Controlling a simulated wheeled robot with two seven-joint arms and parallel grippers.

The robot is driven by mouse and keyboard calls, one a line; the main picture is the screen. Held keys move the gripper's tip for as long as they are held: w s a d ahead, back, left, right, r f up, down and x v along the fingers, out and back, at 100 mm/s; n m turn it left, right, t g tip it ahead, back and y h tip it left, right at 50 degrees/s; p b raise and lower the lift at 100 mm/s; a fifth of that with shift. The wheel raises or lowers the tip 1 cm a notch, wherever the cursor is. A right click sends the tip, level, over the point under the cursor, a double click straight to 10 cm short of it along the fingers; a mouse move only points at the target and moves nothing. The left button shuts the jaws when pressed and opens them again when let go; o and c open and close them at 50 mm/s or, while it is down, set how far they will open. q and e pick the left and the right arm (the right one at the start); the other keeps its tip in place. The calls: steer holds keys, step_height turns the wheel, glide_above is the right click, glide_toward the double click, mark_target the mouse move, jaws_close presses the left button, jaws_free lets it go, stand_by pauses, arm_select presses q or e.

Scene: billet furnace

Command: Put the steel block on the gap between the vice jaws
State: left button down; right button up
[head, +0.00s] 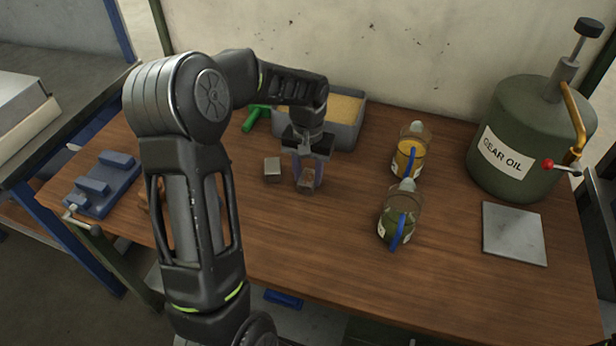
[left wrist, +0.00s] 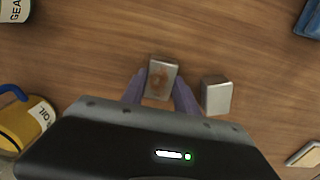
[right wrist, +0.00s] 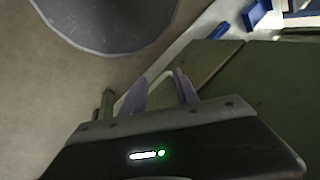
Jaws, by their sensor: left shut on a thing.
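My left gripper (head: 307,181) points down over the middle of the wooden table and is shut on a small steel block with rust-brown patches (left wrist: 161,79). The block sits between the purple fingers; whether it touches the table is hard to tell. A second, plain grey block (head: 272,168) stands just left of it in the head view; it is right of the fingers in the left wrist view (left wrist: 216,95). The blue vice (head: 107,188), with raised jaws and a gap between them, is at the table's left end. My right gripper (right wrist: 161,91) is open and empty, away from the table top.
A grey bin of yellow granules (head: 345,132) and a green-handled thing (head: 252,119) are behind the gripper. A yellow oil jug (head: 405,160), a dark green jug (head: 396,226), a gear oil can (head: 520,125) and a metal plate (head: 514,234) stand right. My left arm hides part of the table near the vice.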

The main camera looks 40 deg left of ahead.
mark_target(308, 177)
arm_select(q)
steer(key=shift+r, duration=0.15)
steer(key=c, duration=1.4)
jaws_free()
steer(key=shift+f, duration=0.25)
steer(key=o, duration=0.5)
steer(key=shift+r, duration=0.1)
step_height(308, 177, up, 8)
steer(key=p, duration=0.5)
steer(key=shift+f, duration=0.25)
steer(key=shift+r+p, duration=0.35)
steer(key=shift+r, duration=2.05)
